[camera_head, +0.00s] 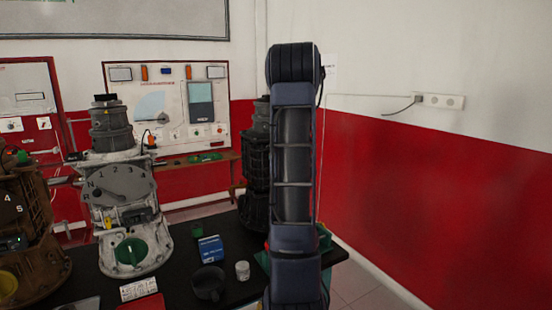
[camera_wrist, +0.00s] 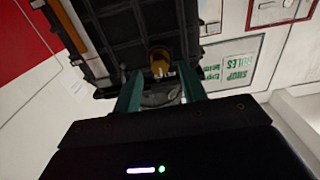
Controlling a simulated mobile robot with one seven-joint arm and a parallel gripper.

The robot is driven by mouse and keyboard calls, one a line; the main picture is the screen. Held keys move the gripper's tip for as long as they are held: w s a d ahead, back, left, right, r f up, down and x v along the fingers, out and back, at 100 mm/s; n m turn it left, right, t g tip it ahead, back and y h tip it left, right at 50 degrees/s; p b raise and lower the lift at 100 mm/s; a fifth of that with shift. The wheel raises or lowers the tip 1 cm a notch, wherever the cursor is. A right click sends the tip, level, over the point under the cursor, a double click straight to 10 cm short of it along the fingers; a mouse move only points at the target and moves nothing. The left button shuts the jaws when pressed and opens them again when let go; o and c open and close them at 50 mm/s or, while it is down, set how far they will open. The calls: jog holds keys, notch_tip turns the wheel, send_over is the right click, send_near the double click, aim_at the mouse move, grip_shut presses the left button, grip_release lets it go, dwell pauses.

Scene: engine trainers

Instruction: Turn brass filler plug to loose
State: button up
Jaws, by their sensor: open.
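The brass filler plug (camera_wrist: 160,60) shows in the wrist view as a small yellow-brown round piece on the black ribbed housing (camera_wrist: 125,35). My gripper (camera_wrist: 159,71) is open, its two green fingers pointing at the plug. The plug appears between the fingertips, with a gap on each side. I cannot tell how deep it sits between them. In the head view my own arm covers the gripper and part of a dark housing (camera_head: 256,160). I cannot make out the plug there, nor any marking of its turn position.
A grey gearbox trainer (camera_head: 125,185) and a brown one (camera_head: 30,230) stand left on the black table. A blue box (camera_head: 208,249), dark bowl (camera_head: 208,283) and white jar (camera_head: 242,270) sit nearer the middle.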

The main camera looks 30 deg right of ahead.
jog(key=shift+w, duration=0.95)
grip_shut()
